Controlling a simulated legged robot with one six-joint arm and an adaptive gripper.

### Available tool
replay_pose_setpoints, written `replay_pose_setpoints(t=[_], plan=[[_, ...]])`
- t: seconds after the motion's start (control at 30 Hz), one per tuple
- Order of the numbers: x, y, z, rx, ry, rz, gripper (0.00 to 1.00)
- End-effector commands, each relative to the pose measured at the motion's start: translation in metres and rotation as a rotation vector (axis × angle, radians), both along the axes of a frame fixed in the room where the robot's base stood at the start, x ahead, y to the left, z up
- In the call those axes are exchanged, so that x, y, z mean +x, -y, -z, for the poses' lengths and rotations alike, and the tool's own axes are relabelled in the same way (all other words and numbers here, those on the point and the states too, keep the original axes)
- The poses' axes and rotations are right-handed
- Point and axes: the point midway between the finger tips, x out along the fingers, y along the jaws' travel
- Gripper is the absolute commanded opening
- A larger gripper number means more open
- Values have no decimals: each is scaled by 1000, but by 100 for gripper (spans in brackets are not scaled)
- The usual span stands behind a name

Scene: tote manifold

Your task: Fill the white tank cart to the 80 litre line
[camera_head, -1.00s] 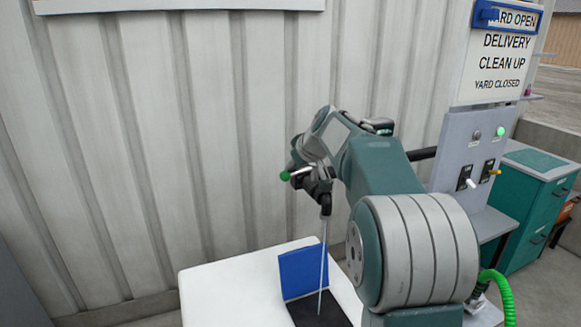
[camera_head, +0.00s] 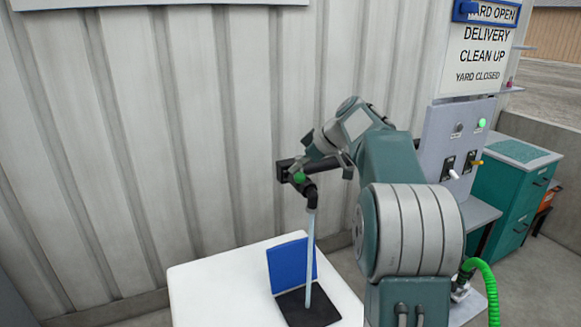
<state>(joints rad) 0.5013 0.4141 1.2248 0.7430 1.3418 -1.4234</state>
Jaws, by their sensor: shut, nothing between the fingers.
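The white tank cart (camera_head: 215,290) stands at the bottom centre, its blue lid (camera_head: 288,263) raised beside a dark opening (camera_head: 305,310). A black downward spout (camera_head: 311,196) hangs above it. A pale stream of water (camera_head: 310,245) falls from the spout into the dark opening. A green-tipped valve handle (camera_head: 299,178) is beside the top of the spout. My gripper (camera_head: 325,162) is shut and empty, close to the handle and spout. I cannot tell whether it touches them. The water level and the 80 litre line are not visible.
A grey panel (camera_head: 440,130) at the right carries a lit green lamp (camera_head: 482,123) and levers. A sign (camera_head: 484,50) is above it. A green hose (camera_head: 488,275) curves at lower right. A teal cabinet (camera_head: 500,205) stands behind. A corrugated wall (camera_head: 150,150) closes the back.

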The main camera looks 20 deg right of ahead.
Motion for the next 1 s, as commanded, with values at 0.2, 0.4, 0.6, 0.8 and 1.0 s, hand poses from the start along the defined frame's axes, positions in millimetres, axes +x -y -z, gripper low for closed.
replay_pose_setpoints(t=[0.2, 0.4, 0.6, 0.8, 1.0], plan=[[-5, 8, 0, -2, -1, -128, 0], [-8, 17, 0, -1, -1, -125, 0], [-10, 24, 0, 0, -2, -124, 0], [-11, 28, 0, -1, -2, -124, 0], [-12, 31, 0, -2, -2, -122, 0]])
